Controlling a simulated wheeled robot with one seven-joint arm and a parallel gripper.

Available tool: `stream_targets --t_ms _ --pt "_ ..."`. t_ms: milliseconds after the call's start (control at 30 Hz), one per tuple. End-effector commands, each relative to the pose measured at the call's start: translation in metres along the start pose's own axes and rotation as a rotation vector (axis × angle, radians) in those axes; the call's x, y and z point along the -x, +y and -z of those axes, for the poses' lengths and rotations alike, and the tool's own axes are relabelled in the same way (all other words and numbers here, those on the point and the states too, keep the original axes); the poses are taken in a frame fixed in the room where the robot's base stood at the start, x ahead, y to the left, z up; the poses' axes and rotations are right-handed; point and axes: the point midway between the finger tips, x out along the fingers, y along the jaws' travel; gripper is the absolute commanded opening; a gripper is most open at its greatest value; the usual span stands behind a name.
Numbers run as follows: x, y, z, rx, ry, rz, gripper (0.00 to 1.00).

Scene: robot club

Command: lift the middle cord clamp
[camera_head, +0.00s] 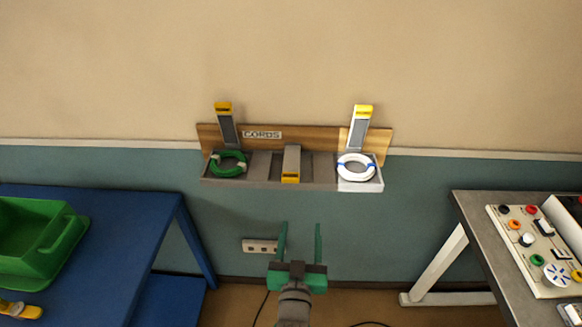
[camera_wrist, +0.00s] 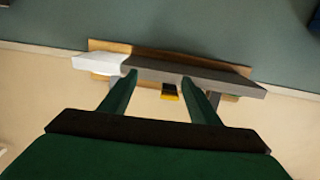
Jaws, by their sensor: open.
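The middle cord clamp (camera_head: 291,163) is a grey lever with a yellow end, and it lies lowered over the middle of the wall rack (camera_head: 265,170). The left clamp (camera_head: 227,122) and right clamp (camera_head: 360,127) stand raised, above a green cord coil (camera_head: 229,163) and a white cord coil (camera_head: 356,167). My gripper (camera_head: 300,226) is open and empty, below and in front of the rack. In the wrist view the middle clamp's yellow end (camera_wrist: 169,92) shows between my green fingers (camera_wrist: 160,88), beyond their tips.
A blue table (camera_head: 110,230) with a green bin (camera_head: 38,240) stands at the left. A grey table (camera_head: 475,250) with a panel of coloured buttons (camera_head: 530,245) stands at the right. A wall socket (camera_head: 260,246) is below the rack. The space between the tables is free.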

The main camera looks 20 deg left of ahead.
Motion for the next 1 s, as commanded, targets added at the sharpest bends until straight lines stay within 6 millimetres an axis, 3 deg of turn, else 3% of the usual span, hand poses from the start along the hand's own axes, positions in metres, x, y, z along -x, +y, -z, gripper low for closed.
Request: stream_targets --t_ms 33,100,300,567,1000 --pt "-0.013 -0.007 0.019 -0.002 0.018 0.011 0.56" --pt "-0.026 -0.014 0.036 -0.004 0.027 0.021 0.56" --pt "-0.047 -0.029 0.072 -0.011 0.043 0.041 0.56" --pt "-0.062 -0.035 0.083 -0.014 0.045 0.047 0.56" --pt "-0.134 -0.037 0.086 -0.014 0.046 0.046 0.56"
